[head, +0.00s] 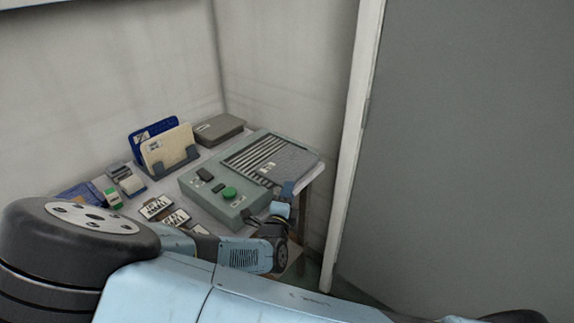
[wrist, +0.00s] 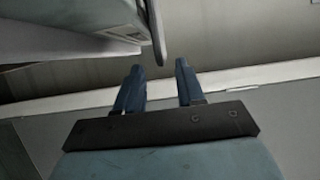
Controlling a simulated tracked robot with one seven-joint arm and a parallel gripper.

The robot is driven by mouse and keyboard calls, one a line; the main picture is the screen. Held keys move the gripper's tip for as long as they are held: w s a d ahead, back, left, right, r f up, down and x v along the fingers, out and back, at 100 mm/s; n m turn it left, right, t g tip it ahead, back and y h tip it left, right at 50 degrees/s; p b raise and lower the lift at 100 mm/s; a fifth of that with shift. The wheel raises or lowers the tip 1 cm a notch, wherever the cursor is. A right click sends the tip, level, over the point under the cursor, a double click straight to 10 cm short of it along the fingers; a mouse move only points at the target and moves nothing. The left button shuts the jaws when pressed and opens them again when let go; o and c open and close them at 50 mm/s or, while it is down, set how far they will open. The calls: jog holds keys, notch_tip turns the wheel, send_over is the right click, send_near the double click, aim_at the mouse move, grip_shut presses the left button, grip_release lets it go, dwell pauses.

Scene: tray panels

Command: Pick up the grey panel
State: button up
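A grey panel (head: 292,162) lies at the right part of the grey-green slotted unit (head: 213,190) on the table in the head view. My gripper (head: 287,188) is at the near right edge of the unit, close to the panel; part of it is hidden by my own arm. In the wrist view my gripper (wrist: 160,68) has its two blue fingers apart with nothing between them. A pale flat edge, part of the unit or panel, shows at the upper left there, beside the fingertips; I cannot tell which.
The unit has a green button (head: 229,192). Left of it stand a holder (head: 178,166) with blue and cream panels and several small labelled items. A grey-brown box (head: 218,128) lies behind. A white post (head: 352,150) and grey door (head: 470,150) stand at the right.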

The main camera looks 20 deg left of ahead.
aim_at(295, 178)
jog(key=shift+w+d, duration=0.2)
jog(key=shift+w, duration=3.3)
jog(key=shift+c, duration=0.3)
grip_shut()
